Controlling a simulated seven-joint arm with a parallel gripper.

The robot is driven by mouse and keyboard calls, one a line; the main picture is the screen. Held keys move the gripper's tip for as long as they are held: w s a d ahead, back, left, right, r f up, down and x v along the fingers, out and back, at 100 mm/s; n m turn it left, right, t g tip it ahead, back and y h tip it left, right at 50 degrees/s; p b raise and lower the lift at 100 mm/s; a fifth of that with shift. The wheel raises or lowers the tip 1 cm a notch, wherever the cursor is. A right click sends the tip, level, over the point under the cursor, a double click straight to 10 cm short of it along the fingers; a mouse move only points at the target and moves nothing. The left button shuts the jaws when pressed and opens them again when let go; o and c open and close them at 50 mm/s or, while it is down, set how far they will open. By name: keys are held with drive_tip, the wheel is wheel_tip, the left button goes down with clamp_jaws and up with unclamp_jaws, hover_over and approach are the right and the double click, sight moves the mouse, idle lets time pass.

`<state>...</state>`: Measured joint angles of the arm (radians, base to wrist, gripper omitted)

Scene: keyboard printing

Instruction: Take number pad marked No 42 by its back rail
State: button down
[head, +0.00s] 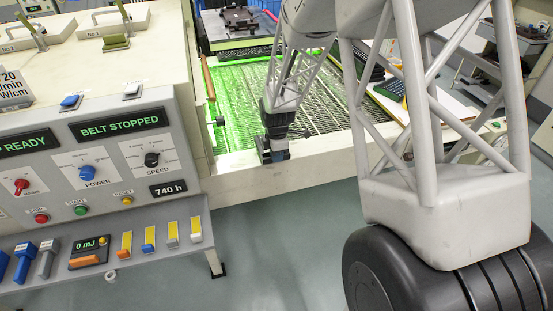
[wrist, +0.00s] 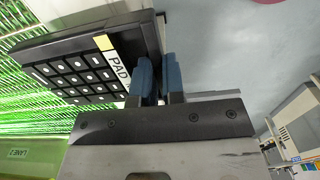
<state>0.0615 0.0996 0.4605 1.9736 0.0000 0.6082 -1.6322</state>
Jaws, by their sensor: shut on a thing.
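The black number pad (wrist: 80,78) fills the upper left of the wrist view, with rows of dark keys and white marks. A yellow patch and a white label reading "PAD" lie along the edge close to my fingers; I cannot read a number 42. My gripper (wrist: 159,62) has its blue fingers shut on the pad's edge on the label side, where the rail is mostly hidden between them. In the head view my gripper (head: 272,152) is low at the near edge of the green-lit belt (head: 235,105), and the pad is not clear there.
The control cabinet (head: 100,185), showing "BELT STOPPED", stands left of my arm. A pale front ledge (head: 245,182) runs below my gripper, with open floor in front.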

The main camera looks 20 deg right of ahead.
drive_tip(key=s+a+r, duration=0.1)
drive_tip(key=s+r, duration=0.1)
drive_tip(key=s, duration=1.4)
drive_tip(key=shift+r, duration=0.25)
drive_tip(key=shift+w, duration=0.1)
idle(0.4)
